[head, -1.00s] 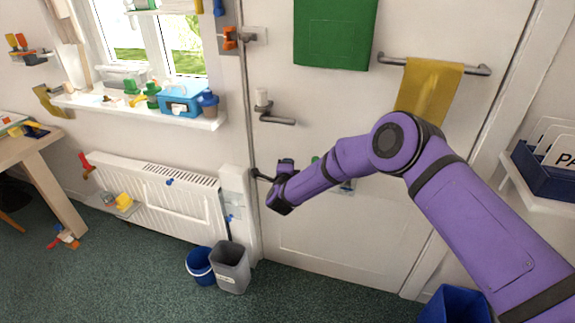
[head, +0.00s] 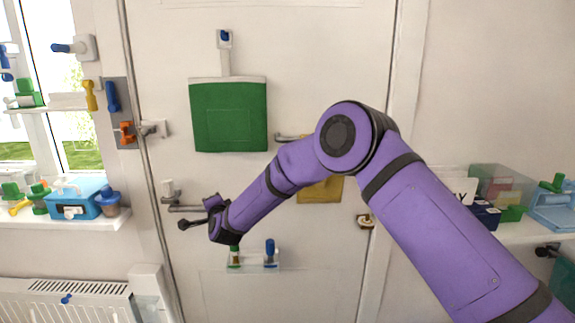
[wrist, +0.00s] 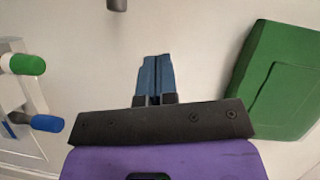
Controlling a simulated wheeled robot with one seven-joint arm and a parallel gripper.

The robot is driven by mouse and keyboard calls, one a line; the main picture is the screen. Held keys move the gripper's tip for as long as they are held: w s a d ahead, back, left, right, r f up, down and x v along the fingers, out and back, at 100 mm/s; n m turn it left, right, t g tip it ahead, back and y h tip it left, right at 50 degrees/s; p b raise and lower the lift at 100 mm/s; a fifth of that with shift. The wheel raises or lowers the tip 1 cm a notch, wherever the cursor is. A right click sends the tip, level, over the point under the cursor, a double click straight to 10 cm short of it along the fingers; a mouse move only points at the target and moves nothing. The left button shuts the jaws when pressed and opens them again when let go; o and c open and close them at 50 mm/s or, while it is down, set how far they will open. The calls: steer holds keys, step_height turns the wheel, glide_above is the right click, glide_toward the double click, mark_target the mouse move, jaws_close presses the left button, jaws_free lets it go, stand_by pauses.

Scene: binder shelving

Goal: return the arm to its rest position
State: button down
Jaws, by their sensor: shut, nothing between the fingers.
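My purple arm (head: 275,195) reaches from the lower right across the front of the white door, bent at a high elbow. My gripper (head: 183,224) is at its far end, just below the door handle (head: 185,208) in the picture. Whether it touches the door or the handle cannot be told. In the wrist view my gripper (wrist: 154,75) shows its two blue fingers pressed together with nothing between them.
A green bag (head: 228,117) hangs on the door and shows in the wrist view (wrist: 288,85). A yellow cloth (head: 320,190) hangs behind my arm. A small clear holder (head: 252,260) is below my gripper. A windowsill (head: 60,218) is left, a loaded shelf (head: 535,232) right.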

steer(key=s+d+r+n+g, duration=0.3)
steer(key=d+r+n, duration=0.2)
steer(key=d+r, duration=0.95)
steer(key=s+d+r+n+g+h, duration=0.1)
steer(key=s+d+r+n, duration=0.1)
steer(key=s+d+r, duration=0.45)
steer(key=s+d+r+n+g+h, duration=0.15)
steer(key=s+d+r, duration=0.25)
steer(key=d, duration=0.5)
steer(key=s+d+r+g+h, duration=0.2)
steer(key=s+d+h, duration=0.1)
steer(key=s+d, duration=1.25)
steer(key=s+d+f, duration=0.1)
steer(key=s+d, duration=0.1)
steer(key=s, duration=0.4)
steer(key=s+d+f+n+g+h, duration=0.1)
steer(key=s+d, duration=0.2)
steer(key=s, duration=0.3)
steer(key=s+d+f+g+h, duration=0.1)
steer(key=s+d+f, duration=0.1)
steer(key=s, duration=0.4)
steer(key=shift+s+d, duration=0.35)
steer(key=shift+d, duration=0.35)
steer(key=shift+g, duration=0.25)
